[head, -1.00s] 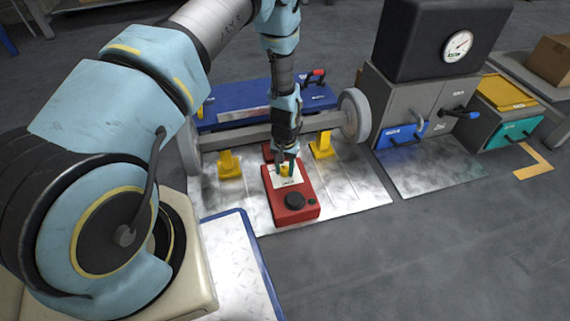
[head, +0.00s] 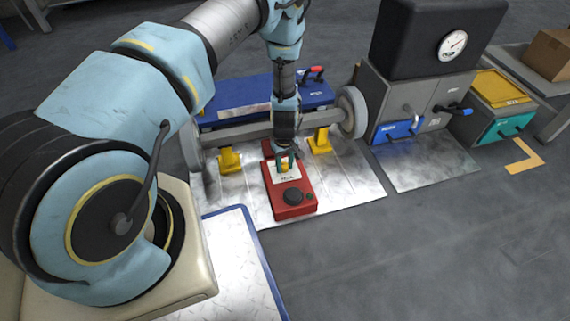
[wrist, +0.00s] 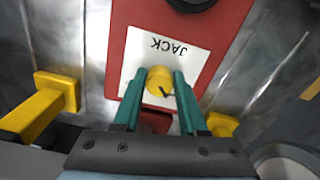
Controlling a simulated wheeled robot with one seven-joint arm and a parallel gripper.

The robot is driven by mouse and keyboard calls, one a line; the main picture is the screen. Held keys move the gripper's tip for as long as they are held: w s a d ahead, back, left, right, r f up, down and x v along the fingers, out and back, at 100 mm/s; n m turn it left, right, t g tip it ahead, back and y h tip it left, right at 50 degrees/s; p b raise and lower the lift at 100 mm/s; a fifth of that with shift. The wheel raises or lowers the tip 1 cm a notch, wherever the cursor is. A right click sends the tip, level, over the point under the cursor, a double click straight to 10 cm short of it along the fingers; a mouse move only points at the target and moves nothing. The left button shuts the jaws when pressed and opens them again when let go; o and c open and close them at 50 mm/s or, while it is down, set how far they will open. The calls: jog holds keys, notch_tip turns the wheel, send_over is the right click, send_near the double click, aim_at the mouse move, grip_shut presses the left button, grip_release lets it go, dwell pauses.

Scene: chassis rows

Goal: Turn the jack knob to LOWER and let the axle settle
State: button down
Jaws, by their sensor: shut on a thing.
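The red jack unit (head: 308,201) lies on the metal floor plate, with a white label reading JACK on top. Its yellow knob (wrist: 160,82) has a dark pointer mark, which points toward the lower right in the wrist view. My gripper (wrist: 161,76) is shut on the knob, one teal finger on each side. In the head view the gripper (head: 286,164) comes down onto the jack from above. The grey axle (head: 240,135) runs behind it, with a wheel (head: 352,112) at its right end. I cannot tell whether the axle touches the yellow stands (head: 229,160).
A second yellow stand (head: 320,141) is at the right. A blue bench (head: 240,95) is behind the axle. Grey cabinets with a blue drawer (head: 398,130) and a dial gauge (head: 452,44) stand at the right. The floor at the front right is clear.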

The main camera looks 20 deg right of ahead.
aim_at(286, 167)
jog(key=shift+d+r, duration=0.1)
jog(key=shift+d, duration=0.1)
dwell(0.4)
jog(key=shift+c, duration=2.3)
grip_release()
jog(key=shift+a, duration=0.1)
notch_tip(286, 167, up, 11)
jog(key=p, duration=0.3)
jog(key=shift+s+p, duration=0.3)
jog(key=shift+p, duration=0.1)
